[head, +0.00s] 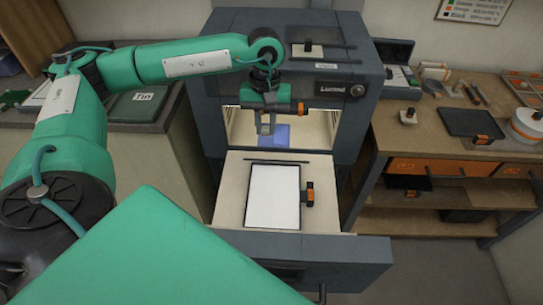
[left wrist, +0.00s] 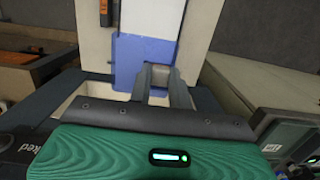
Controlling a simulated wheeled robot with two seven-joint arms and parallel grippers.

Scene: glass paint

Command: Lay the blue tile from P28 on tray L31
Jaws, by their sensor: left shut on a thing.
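The blue tile (head: 281,134) is at the opening of the dark kiln-like cabinet, partly hidden by my left gripper (head: 268,124). In the left wrist view the blue tile (left wrist: 133,58) lies just beyond my left gripper (left wrist: 163,85), which is shut on a small pale block, seemingly the tile's knob. I cannot tell whether the tile is lifted clear of the surface. A dark-rimmed tray (head: 299,200) with a white face lies on the pulled-out shelf in front, an orange-marked tag at its right side. The labels are too small to read. My right gripper is out of view.
The cabinet (head: 221,75) stands around the lit opening. The pale shelf (head: 229,200) has a dark front (head: 350,255). A workbench (head: 385,135) at right holds a black tray (head: 468,122) and a knobbed piece (head: 408,115). A green case (head: 145,105) lies on the left counter.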

